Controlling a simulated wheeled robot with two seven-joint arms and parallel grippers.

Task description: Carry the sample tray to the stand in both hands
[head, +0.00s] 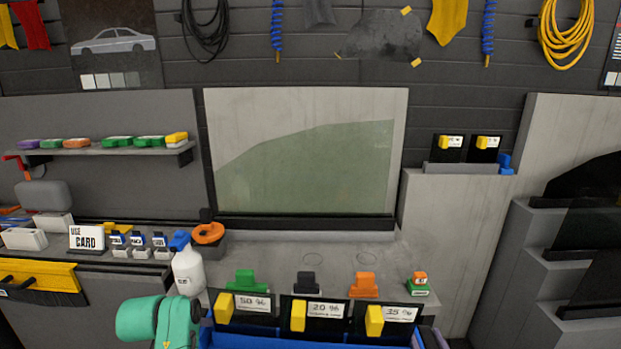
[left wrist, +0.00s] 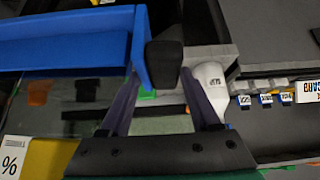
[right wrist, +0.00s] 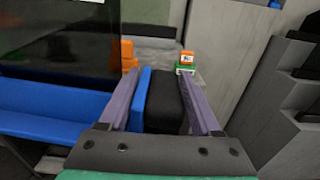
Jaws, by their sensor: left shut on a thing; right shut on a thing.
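The blue sample tray (head: 255,334) is at the bottom of the head view, holding three dark sample cards (head: 320,312) with yellow clips and percent labels. Its blue wall also shows in the left wrist view (left wrist: 60,52) and the right wrist view (right wrist: 50,108). My left gripper (left wrist: 163,68) is shut on the tray's black end grip. My right gripper (right wrist: 163,78) is shut on the other black end grip; its purple-grey fingers just show in the head view (head: 430,338). The tray looks about level. I cannot tell which surface is the stand.
A grey bench (head: 330,250) lies beyond the tray, with green, black and orange clamps (head: 364,286) on it. A white spray bottle (head: 187,270) stands close left of the tray. A small orange-green block (head: 418,284) is at right. Grey stepped shelving (head: 525,245) is farther right.

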